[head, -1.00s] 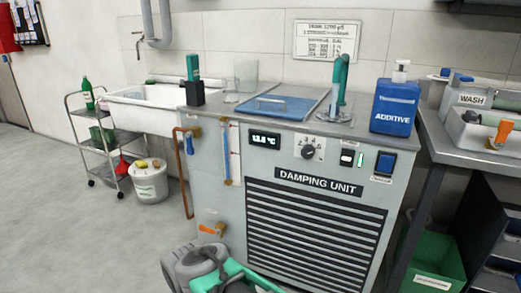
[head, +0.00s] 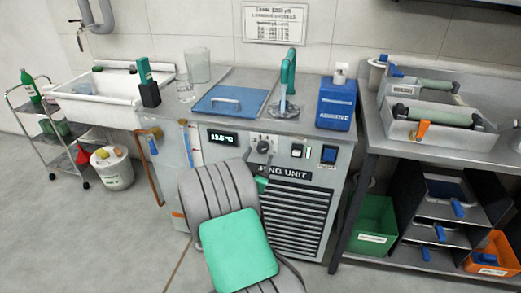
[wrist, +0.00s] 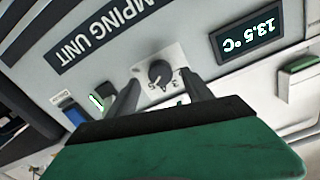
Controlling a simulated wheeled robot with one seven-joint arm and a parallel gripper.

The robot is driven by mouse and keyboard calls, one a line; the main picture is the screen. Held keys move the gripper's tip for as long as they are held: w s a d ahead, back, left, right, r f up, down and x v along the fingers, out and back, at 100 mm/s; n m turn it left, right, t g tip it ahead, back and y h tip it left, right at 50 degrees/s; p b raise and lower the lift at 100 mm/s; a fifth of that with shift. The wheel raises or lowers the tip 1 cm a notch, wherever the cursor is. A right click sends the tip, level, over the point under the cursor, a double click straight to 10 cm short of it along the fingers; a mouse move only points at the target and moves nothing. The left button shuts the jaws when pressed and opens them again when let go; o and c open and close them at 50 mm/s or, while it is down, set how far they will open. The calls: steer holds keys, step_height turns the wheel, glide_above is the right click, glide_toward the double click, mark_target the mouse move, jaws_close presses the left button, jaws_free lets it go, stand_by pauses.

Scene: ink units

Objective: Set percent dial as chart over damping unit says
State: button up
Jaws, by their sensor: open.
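The percent dial (head: 264,144) is a dark round knob on a white numbered plate, on the front of the grey damping unit (head: 225,158). The dial (wrist: 159,73) also shows in the wrist view, which looks upside down at the panel. My gripper (wrist: 163,86) is open, with one dark finger on each side of the knob's plate; I cannot tell whether they touch it. In the head view my gripper (head: 260,159) is just below the dial, largely hidden by my arm. The chart (head: 275,22) hangs on the wall above the unit; its small print is unreadable here.
A temperature display (wrist: 249,38) reads 13.5 °C beside the dial. A switch (head: 297,150) and a blue button (head: 329,155) sit right of it. A blue lid (head: 230,100), a tap (head: 288,75) and an additive canister (head: 336,105) are on top.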

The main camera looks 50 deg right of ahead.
mark_target(263, 148)
steer(key=shift+x, duration=1.35)
steer(key=shift+c, duration=0.6)
jaws_close()
